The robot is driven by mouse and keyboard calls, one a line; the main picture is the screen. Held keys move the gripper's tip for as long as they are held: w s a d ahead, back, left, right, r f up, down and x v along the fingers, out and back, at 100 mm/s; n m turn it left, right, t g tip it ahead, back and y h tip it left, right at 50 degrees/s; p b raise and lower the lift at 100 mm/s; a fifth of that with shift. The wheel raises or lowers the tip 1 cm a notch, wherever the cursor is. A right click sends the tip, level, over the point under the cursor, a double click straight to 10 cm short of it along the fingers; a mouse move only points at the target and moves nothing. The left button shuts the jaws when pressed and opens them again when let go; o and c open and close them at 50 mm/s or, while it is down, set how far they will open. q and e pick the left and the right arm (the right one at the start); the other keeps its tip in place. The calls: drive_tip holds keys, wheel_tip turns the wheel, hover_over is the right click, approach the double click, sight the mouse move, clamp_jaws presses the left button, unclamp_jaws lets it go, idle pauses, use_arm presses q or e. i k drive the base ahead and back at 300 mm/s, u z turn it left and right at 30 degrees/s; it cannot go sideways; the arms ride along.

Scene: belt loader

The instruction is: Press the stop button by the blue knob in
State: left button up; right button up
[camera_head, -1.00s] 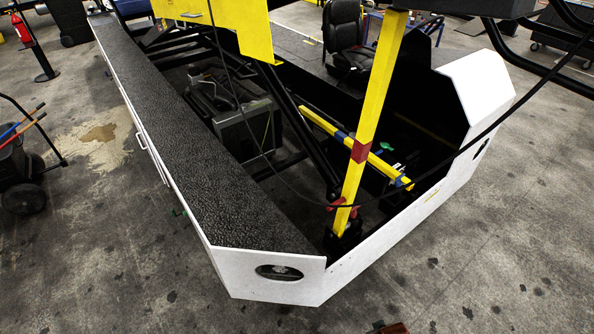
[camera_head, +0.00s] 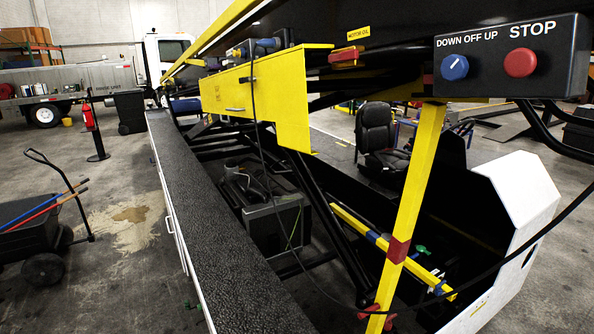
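A black control box (camera_head: 557,82) hangs at the upper right of the head view. On its face is a round red stop button (camera_head: 520,62) under the white word STOP. To its left is a blue knob (camera_head: 454,67) with a white pointer mark, under the words DOWN OFF UP. The pointer tilts up and to the right. Nothing touches the button or the knob. Neither of my grippers shows in the view.
A yellow post (camera_head: 412,190) with a red band stands below the box. A black cable runs across the lower right. The loader's black walkway (camera_head: 215,220) lies left of centre, with a seat (camera_head: 378,135) behind. A cart (camera_head: 35,225) stands on the open floor at left.

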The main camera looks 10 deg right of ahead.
sight(519, 63)
drive_tip(key=z, duration=0.3)
drive_tip(key=k, duration=0.2)
drive_tip(key=z, duration=0.95)
drive_tip(key=i, duration=0.4)
drive_tip(key=z, duration=1.6)
drive_tip(key=k, duration=0.65)
drive_tip(key=u, duration=1.2)
